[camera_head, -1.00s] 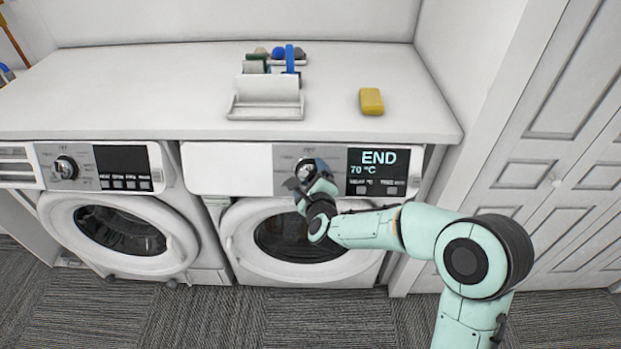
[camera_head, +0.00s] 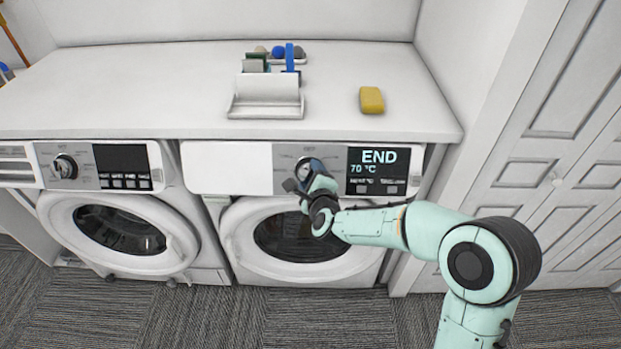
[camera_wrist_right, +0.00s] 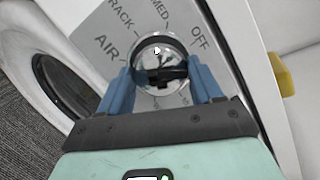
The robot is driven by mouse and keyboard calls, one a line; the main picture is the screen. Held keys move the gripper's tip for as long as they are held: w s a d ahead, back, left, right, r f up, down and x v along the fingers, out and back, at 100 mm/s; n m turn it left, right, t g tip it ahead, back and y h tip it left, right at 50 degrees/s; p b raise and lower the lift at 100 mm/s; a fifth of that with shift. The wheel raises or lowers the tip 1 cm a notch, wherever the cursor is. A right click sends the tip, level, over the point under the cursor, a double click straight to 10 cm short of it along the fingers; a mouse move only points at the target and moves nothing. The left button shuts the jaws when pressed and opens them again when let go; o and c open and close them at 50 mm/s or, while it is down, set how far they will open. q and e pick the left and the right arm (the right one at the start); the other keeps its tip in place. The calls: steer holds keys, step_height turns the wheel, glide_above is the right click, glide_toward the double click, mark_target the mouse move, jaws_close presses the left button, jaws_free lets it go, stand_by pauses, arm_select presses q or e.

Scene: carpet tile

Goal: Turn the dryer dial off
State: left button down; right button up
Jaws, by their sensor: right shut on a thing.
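The dryer (camera_head: 230,170) is the right-hand machine; its display (camera_head: 378,170) reads END and 70 °C. Its round silver dial (camera_head: 305,167) is partly hidden by my right gripper (camera_head: 300,186) in the head view. In the right wrist view the dial (camera_wrist_right: 157,50) sits between the two blue fingers of my right gripper (camera_wrist_right: 160,88), which is shut on it. Around the dial I read RACK, AIR, MED and OFF. A small white mark on the dial lies near its upper rim, roughly toward MED. My left gripper is not in view.
A washer (camera_head: 165,215) with its own knob stands left of the dryer. On the white counter (camera_head: 170,80) above are a yellow block (camera_head: 371,100) and a white holder (camera_head: 266,95). A white panelled door (camera_head: 570,120) is at the right.

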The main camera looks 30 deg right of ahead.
steer(key=n+p, duration=0.1)
steer(key=n, duration=0.2)
steer(key=shift+r+n+g+y, duration=0.15)
steer(key=shift+n+g+y, duration=0.15)
steer(key=n+p, duration=0.1)
steer(key=n, duration=0.1)
steer(key=shift+d+r+n+g+p, duration=0.1)
steer(key=shift+n+g+p, duration=0.2)
steer(key=shift+n+y+p, duration=0.3)
steer(key=shift+n, duration=0.1)
steer(key=o, duration=1.1)
steer(key=shift+c, duration=0.2)
